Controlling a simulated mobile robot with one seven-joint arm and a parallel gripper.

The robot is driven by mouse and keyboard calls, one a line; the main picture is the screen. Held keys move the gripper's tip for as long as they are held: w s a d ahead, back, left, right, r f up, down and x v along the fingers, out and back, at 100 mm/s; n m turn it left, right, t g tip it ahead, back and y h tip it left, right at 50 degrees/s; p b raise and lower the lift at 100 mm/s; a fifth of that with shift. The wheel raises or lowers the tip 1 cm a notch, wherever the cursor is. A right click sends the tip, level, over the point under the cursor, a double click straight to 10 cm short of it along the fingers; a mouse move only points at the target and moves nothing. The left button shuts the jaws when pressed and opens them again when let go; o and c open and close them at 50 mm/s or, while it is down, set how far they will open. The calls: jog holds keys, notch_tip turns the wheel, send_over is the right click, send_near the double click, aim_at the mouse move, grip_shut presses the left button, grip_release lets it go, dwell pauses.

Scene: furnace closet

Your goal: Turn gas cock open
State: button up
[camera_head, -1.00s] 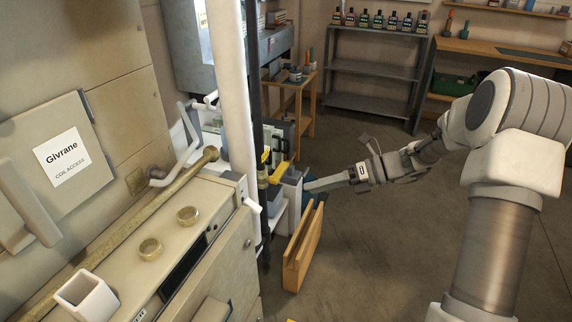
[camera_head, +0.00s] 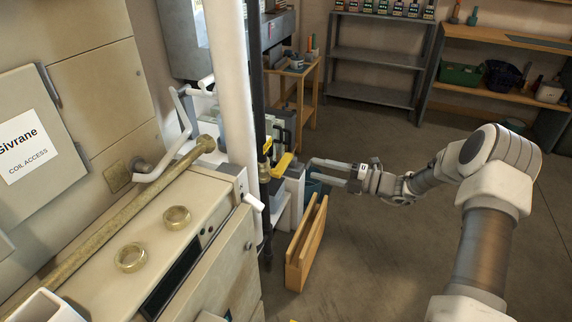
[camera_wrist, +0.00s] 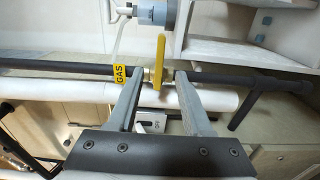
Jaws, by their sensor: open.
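The gas cock has a yellow lever (camera_head: 282,166), which also shows in the wrist view (camera_wrist: 160,60). It sits on a dark pipe (camera_wrist: 70,70) and lies across it. A brass body shows beneath the lever. A yellow GAS tag (camera_wrist: 119,77) is on the pipe left of the cock. My gripper (camera_head: 313,170) is open and empty, to the right of the lever in the head view, with a small gap. In the wrist view my gripper (camera_wrist: 158,88) has its fingers on either side of the lever; contact with it is not visible.
A white pipe (camera_wrist: 85,90) runs beside the dark pipe. A thick white pipe (camera_head: 232,85) stands left of the cock in the head view. A wooden piece (camera_head: 307,245) stands on the floor below my gripper. The floor (camera_head: 400,260) to its right is clear.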

aim_at(286, 159)
jog(key=b+x, duration=0.2)
jog(key=x, duration=0.8)
jog(key=shift+w+a, duration=0.15)
jog(key=shift+a, duration=0.1)
grip_shut()
dwell(0.9)
